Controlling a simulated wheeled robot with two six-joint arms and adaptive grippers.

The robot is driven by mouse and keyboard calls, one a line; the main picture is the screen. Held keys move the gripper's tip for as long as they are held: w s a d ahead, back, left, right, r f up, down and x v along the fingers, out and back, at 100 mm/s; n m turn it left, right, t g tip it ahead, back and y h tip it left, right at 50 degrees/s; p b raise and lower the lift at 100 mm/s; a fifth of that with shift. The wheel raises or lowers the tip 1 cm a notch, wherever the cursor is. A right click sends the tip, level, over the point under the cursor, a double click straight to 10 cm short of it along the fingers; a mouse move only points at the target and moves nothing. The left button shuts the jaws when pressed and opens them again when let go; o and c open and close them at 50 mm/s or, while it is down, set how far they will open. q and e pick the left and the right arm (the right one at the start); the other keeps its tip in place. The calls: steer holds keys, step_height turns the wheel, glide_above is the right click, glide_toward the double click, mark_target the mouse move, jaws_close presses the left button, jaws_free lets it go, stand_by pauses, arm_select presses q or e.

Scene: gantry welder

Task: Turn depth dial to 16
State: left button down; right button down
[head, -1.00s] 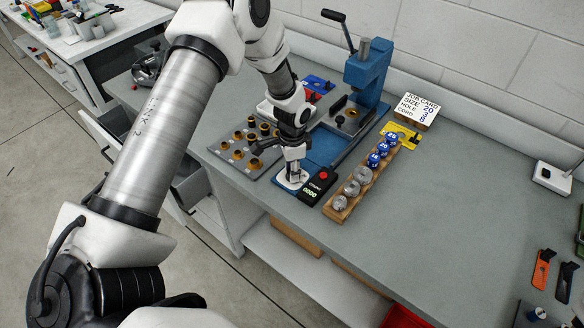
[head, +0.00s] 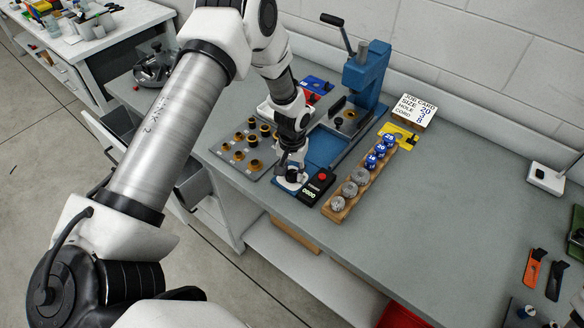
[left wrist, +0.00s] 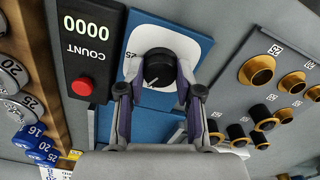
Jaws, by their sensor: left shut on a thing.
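The depth dial (left wrist: 158,72) is a round black knob on a white plate on the blue press base. In the left wrist view, the two fingers of my left gripper (left wrist: 160,88) stand on either side of it and are shut on it.
A black counter box (head: 317,187) with a red button reads 0000, close beside the dial. A wooden rack (head: 337,212) holds several size pieces. A grey tray (head: 233,170) of brass bushings lies on the other side. The bench on the right is mostly clear.

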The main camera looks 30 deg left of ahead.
mark_target(292, 173)
arm_select(q)
steer(key=n+p, duration=0.2)
steer(key=n, duration=0.3)
steer(key=shift+s+f, duration=0.1)
steer(key=shift+s, duration=0.05)
steer(key=shift+n, duration=0.3)
steer(key=c, duration=0.8)
jaws_free()
steer(key=shift+o, duration=0.2)
steer(key=shift+w, duration=0.2)
step_height(292, 173, up, 12)
